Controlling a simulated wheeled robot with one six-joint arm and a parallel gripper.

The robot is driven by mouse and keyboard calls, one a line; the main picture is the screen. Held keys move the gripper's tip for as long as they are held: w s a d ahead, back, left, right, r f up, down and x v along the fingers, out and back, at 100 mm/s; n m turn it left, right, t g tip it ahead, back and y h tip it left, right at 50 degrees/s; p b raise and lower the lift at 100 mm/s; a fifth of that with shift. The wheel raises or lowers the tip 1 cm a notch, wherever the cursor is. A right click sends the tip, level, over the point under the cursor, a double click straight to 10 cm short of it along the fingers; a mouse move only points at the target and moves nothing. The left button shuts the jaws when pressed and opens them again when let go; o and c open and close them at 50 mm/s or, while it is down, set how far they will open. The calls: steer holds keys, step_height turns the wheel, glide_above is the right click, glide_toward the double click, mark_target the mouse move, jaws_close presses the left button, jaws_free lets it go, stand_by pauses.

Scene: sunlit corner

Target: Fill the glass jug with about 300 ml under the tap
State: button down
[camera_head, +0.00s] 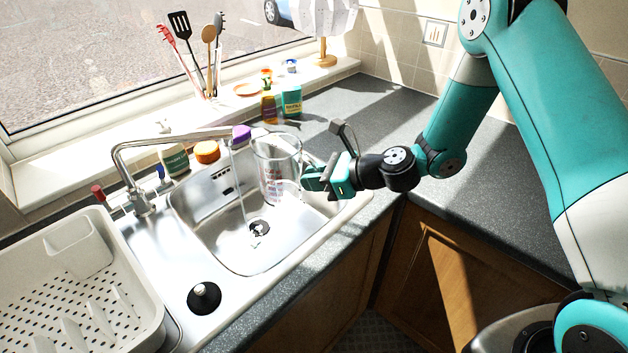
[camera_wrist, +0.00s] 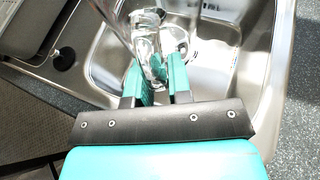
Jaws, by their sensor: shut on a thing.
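The clear glass jug (camera_head: 276,160), with red markings on its side, is upright over the right part of the sink basin. My gripper (camera_head: 310,181) is shut on the jug's handle side, from the right. In the wrist view my gripper's teal fingers (camera_wrist: 158,80) close around the clear glass handle (camera_wrist: 149,45). The chrome tap (camera_head: 130,160) reaches over the basin from the left. A thin, clear stream (camera_head: 239,185) runs down from its spout, left of the jug, toward the drain. I cannot tell the water level in the jug.
The steel sink (camera_head: 215,235) has a drain (camera_head: 258,229) and a black plug (camera_head: 204,298) on its ledge. A white dish rack (camera_head: 75,285) stands left. The counter at right is mostly clear.

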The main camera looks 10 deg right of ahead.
mark_target(295, 189)
steer(key=b+x, duration=0.1)
steer(key=x, duration=0.4)
steer(key=shift+f+b, duration=0.4)
step_height(295, 189, down, 2)
steer(key=shift+w+b, duration=0.1)
steer(key=shift+b, duration=0.9)
steer(key=w+a+p, duration=0.2)
steer(key=w+a, duration=0.2)
steer(key=a, duration=0.2)
steer(key=shift+w+a, duration=0.25)
steer(key=shift+r, duration=0.1)
stand_by(5.0)
